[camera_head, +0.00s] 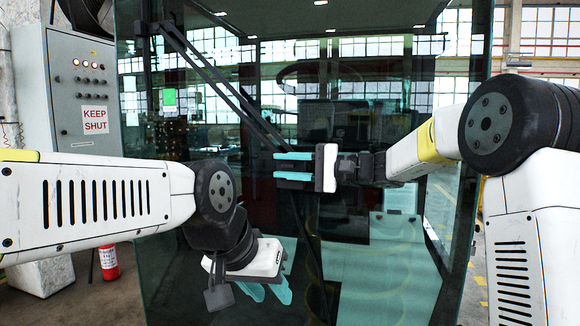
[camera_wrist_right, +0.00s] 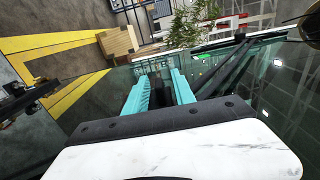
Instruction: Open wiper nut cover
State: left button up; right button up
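A dark wiper arm (camera_head: 222,83) slants across the cab's windscreen from a pivot (camera_head: 150,28) at the top left, where a small dark part sits. I cannot tell whether that part is the nut cover or whether it is open. My right gripper (camera_head: 292,166) is in front of the glass, with its teal fingers pointing left near the wiper's lower part. My left gripper (camera_head: 267,291) hangs low before the glass, fingers pointing down, apart and empty.
The cab's glass front (camera_head: 385,270) fills the middle. A grey control cabinet (camera_head: 80,90) with a "KEEP SHUT" sign stands at the left, with a red extinguisher (camera_head: 108,262) below. Cardboard boxes (camera_wrist_right: 118,42) and yellow floor markings show in the right wrist view.

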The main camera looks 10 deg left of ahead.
jog(key=shift+a, duration=1.1)
grip_shut()
dwell(0.7)
